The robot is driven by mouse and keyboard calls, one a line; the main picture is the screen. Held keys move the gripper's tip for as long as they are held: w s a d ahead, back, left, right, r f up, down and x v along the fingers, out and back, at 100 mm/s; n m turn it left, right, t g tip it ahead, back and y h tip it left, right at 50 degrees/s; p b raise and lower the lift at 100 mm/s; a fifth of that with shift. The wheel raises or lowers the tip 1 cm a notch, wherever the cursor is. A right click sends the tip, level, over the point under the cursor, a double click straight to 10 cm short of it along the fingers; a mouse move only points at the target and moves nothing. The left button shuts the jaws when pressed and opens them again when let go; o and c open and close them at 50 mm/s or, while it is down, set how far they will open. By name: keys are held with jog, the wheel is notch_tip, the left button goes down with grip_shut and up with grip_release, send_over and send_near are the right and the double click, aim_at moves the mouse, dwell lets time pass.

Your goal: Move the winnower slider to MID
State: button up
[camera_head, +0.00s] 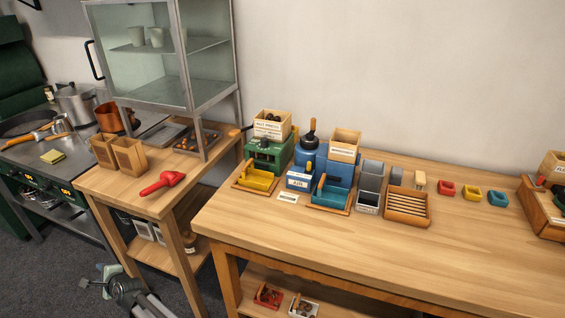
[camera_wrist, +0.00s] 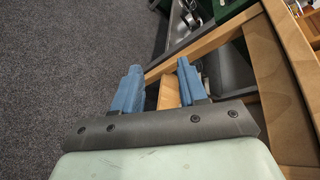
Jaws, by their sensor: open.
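My gripper (camera_head: 88,284) is low at the bottom left, beside the smaller table and far from the winnower. In the wrist view its two blue fingers (camera_wrist: 160,82) are apart with nothing held between them. The winnower is not in the wrist view.
A green machine (camera_head: 263,156) and yellow tray (camera_head: 256,180) stand left of the winnower. Grey bins (camera_head: 370,185) and a slatted wooden tray (camera_head: 407,207) stand right. The table's front is largely clear. A smaller table (camera_head: 120,190) holds a red scoop (camera_head: 162,183) and a glass cabinet (camera_head: 165,60).

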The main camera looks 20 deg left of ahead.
jog(key=s+a+r+n+g+y, duration=0.1)
jog(key=s+a+r+y, duration=0.1)
jog(key=s+a+r, duration=0.55)
jog(key=s+a+r+y, duration=0.1)
jog(key=s+a+r, duration=0.3)
jog(key=r, duration=0.6)
jog(key=w+d+r+n+t+h, duration=0.15)
jog(key=w+d+r, duration=0.3)
jog(key=w, duration=0.95)
jog(key=w+d+r+n+t+h, duration=0.15)
jog(key=w+d+r, duration=0.35)
jog(key=w, duration=0.9)
jog(key=w+d+r+n+h, duration=0.25)
jog(key=w+d, duration=0.45)
jog(key=w, duration=0.7)
jog(key=w+d+r+t+h, duration=0.15)
jog(key=w+d+r, duration=0.35)
jog(key=w+d, duration=0.7)
jog(key=w+d+r+g+h, duration=0.1)
jog(key=w+d+r+h, duration=0.25)
jog(key=w+d, duration=0.85)
jog(key=n+g+h, duration=0.5)
jog(key=h, duration=0.1)
send_near(309, 162)
jog(key=shift+m, duration=0.25)
notch_tip(309, 162, down, 10)
jog(key=shift+r, duration=0.1)
